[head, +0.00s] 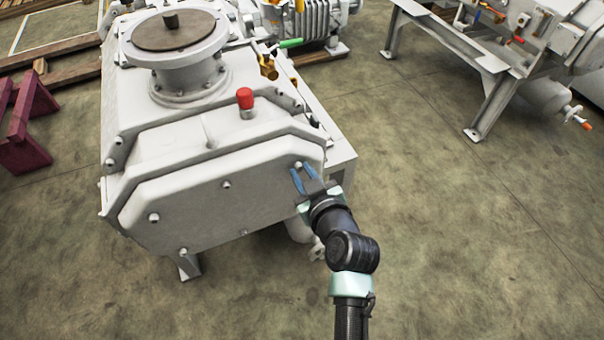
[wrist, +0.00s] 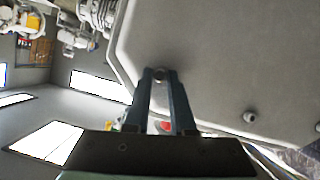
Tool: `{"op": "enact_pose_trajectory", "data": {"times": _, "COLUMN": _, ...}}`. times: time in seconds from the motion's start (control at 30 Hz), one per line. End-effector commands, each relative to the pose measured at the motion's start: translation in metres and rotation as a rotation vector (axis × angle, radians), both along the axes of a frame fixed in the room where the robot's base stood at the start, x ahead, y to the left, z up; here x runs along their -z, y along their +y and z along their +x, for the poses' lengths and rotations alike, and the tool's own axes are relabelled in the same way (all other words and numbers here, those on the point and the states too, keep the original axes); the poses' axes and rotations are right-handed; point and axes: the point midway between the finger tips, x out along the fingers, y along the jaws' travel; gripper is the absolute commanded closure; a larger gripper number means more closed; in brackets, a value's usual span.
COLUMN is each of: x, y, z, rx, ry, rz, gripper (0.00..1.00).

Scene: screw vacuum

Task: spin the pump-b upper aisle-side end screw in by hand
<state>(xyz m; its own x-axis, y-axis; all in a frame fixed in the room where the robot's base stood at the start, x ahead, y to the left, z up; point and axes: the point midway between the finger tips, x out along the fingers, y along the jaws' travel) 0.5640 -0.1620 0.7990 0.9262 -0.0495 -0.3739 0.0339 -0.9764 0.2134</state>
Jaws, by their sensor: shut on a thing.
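The pump (head: 150,120) is a large pale grey machine with a flat end plate (head: 215,205) facing me. My gripper (head: 301,172) is at the upper right corner of this plate, its two blue fingers shut on a small screw (head: 298,165). In the wrist view the screw (wrist: 159,74) sits between the fingertips (wrist: 160,78), against the plate. The fingers cover part of its sides. How far it is in cannot be told. Another end screw (wrist: 250,117) stands out from the plate in the wrist view.
More screws show on the plate, such as one at the upper middle (head: 226,184) and one at the left (head: 153,217). A red cap (head: 245,98) and a green-handled valve (head: 290,43) rise behind the plate. The floor (head: 460,220) at right is clear.

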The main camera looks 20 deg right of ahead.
Motion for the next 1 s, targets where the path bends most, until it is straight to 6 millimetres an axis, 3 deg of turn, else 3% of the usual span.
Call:
{"op": "enact_pose_trajectory", "data": {"times": 0.5, "x": 0.0014, "y": -0.0037, "z": -0.0002, "rx": 0.0, "ry": 0.015, "rz": 0.383, "gripper": 1.0}}
{"op": "enact_pose_trajectory", "data": {"times": 1.0, "x": 0.0013, "y": -0.0044, "z": -0.0006, "rx": 0.0, "ry": 0.02, "rz": 0.479, "gripper": 1.0}}
